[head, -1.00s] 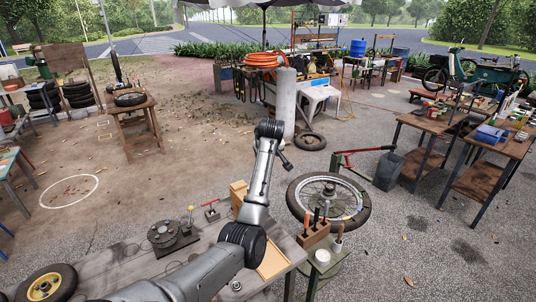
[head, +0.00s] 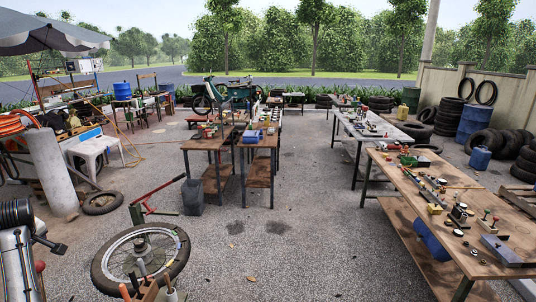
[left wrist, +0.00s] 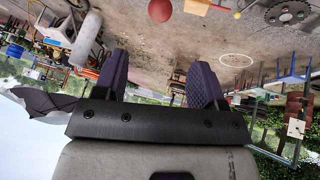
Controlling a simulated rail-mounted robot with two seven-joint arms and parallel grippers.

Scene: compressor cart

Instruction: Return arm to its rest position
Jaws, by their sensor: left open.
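My left arm (head: 18,250) stands at the left edge of the head view, with its dark joint at the top and its grey link running down out of the picture. In the left wrist view my left gripper (left wrist: 159,78) is open, with its two purple fingers wide apart and nothing between them. The wrist view looks upside down, with the ground at the top and sky at the lower left. A red ball (left wrist: 160,10) shows beyond the fingers, apart from them. My right arm is not in view.
A spoked wheel (head: 140,258) lies flat near the arm, with a red-handled tool (head: 157,197) behind it. A grey column (head: 50,170) stands farther back. Workbenches (head: 450,195) with small parts stand at the right. The gravel (head: 290,245) in the middle is clear.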

